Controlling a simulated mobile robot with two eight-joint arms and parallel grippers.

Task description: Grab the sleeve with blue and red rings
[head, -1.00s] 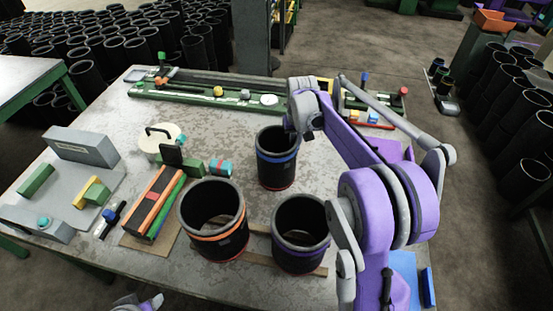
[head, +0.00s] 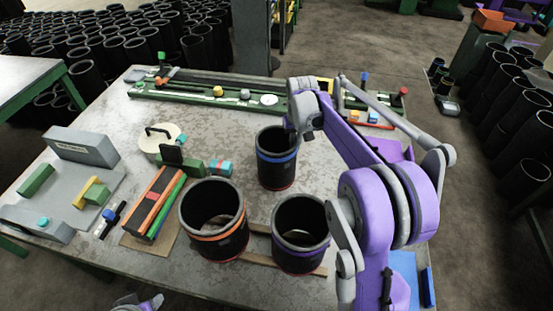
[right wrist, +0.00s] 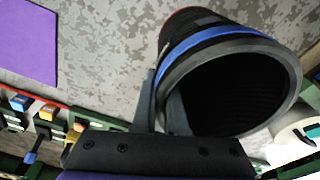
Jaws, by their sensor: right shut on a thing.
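The black sleeve with a blue ring near the top and a red ring at its base (head: 277,172) stands upright on the grey table, behind two other sleeves. It also shows in the right wrist view (right wrist: 200,46), with its open mouth towards the camera. My right gripper (head: 296,133) is at the sleeve's right rim. In the right wrist view my right gripper (right wrist: 162,108) is shut on the sleeve's wall, one finger inside the mouth and one outside. A small part of my left gripper (head: 140,303) shows at the bottom edge; its jaws cannot be made out.
A sleeve with an orange ring (head: 232,243) and a sleeve with a purple ring (head: 300,241) stand in front. A tool block with coloured bars (head: 155,203) lies to their left. A long green rail fixture (head: 200,97) runs along the table's back.

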